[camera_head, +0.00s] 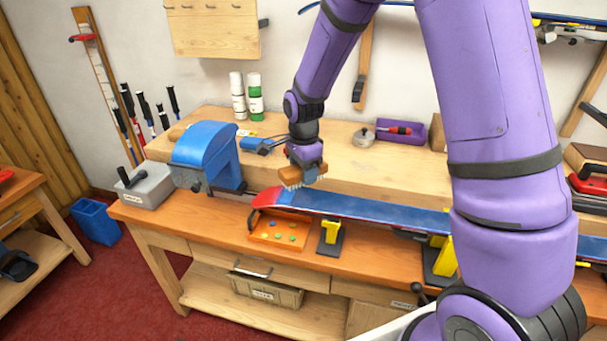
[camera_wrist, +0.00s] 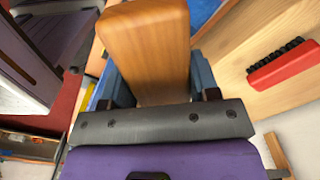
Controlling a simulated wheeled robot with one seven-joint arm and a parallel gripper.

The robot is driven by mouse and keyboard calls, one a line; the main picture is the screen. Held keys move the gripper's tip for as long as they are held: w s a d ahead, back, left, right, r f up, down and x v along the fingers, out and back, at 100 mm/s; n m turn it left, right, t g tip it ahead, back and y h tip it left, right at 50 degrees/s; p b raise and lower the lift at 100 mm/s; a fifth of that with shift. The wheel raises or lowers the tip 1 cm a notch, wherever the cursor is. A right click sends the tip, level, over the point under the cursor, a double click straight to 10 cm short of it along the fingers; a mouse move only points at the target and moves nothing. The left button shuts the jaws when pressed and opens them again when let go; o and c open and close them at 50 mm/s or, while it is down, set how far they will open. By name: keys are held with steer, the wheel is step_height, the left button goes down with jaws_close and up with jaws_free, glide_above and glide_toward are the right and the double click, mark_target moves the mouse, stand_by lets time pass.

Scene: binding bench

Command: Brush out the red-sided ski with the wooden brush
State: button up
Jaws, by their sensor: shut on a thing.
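My gripper (camera_head: 306,172) is shut on the wooden brush (camera_head: 293,178), with pale bristles facing down. In the wrist view the brush's brown wooden back (camera_wrist: 148,45) sits between my blue fingers. The ski (camera_head: 350,208) lies along the bench with a blue upper face and a red tip at its left end. The brush is at or just above the ski near that tip; I cannot tell whether the bristles touch it. My arm hides part of the ski farther right.
Yellow-and-black supports (camera_head: 330,238) stand at the ski. An orange tray (camera_head: 262,232) lies beneath its tip. A blue machine (camera_head: 209,152) and grey bin (camera_head: 150,186) stand left. A purple tray (camera_head: 418,135) lies behind. A red brush (camera_wrist: 285,66) shows in the wrist view.

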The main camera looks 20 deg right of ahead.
steer(key=shift+r, duration=1.55)
